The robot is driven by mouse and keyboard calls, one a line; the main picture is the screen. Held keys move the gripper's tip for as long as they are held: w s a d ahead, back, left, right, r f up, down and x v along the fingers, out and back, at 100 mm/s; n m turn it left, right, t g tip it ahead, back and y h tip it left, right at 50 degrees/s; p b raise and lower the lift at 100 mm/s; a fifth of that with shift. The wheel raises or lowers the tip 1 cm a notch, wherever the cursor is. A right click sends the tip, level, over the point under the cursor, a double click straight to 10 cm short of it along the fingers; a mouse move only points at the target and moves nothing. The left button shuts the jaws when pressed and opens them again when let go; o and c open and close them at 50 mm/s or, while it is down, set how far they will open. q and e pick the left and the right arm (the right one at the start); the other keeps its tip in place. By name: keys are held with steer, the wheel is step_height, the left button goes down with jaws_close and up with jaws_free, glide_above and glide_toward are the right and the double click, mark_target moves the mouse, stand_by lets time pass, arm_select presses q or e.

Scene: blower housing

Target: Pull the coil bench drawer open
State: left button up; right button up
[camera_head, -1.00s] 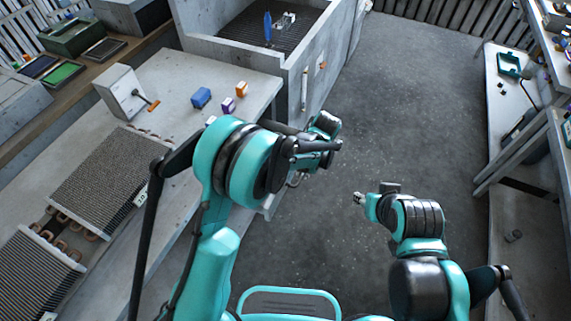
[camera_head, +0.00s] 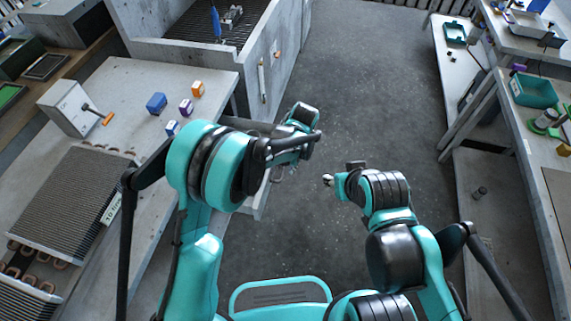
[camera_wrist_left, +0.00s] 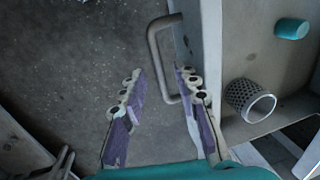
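The coil bench (camera_head: 135,85) is at the left in the head view, with finned coils on top. Its drawer (camera_head: 262,203) juts out from under the bench edge, partly hidden by my left arm. In the left wrist view the drawer's inside (camera_wrist_left: 245,65) shows, so it stands partly open. The grey U-shaped handle (camera_wrist_left: 156,60) is on its front. My left gripper (camera_wrist_left: 160,72) is open, its purple-padded fingers on either side of the handle bar in the picture; contact cannot be told. It also shows in the head view (camera_head: 303,138). My right gripper (camera_head: 328,181) is small and apart from the bench.
A mesh cup (camera_wrist_left: 250,100) and a teal cylinder (camera_wrist_left: 292,28) lie in the drawer. Blue (camera_head: 156,103), purple and orange blocks are on the bench. A concrete-walled bin (camera_head: 180,50) stands beyond it. Open floor (camera_head: 370,90) lies between the benches. Another bench (camera_head: 545,150) is at right.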

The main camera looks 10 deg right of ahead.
arm_select(q)
step_height(320, 180, up, 12)
steer(key=d, duration=0.2)
steer(key=shift+s, duration=0.4)
steer(key=shift+d+f, duration=0.1)
steer(key=shift+f, duration=0.05)
steer(key=s+a+r+n+t+h, duration=0.1)
steer(key=s+a+r, duration=0.25)
steer(key=a, duration=0.45)
steer(key=s+a+r+n+t+h, duration=0.1)
steer(key=s+a+r+t, duration=0.15)
steer(key=a+r, duration=0.4)
steer(key=s+a+f+n+t, duration=0.2)
steer(key=s+a+t, duration=0.1)
steer(key=s+a, duration=0.8)
steer(key=shift+a+f, duration=0.4)
steer(key=shift+a, duration=0.05)
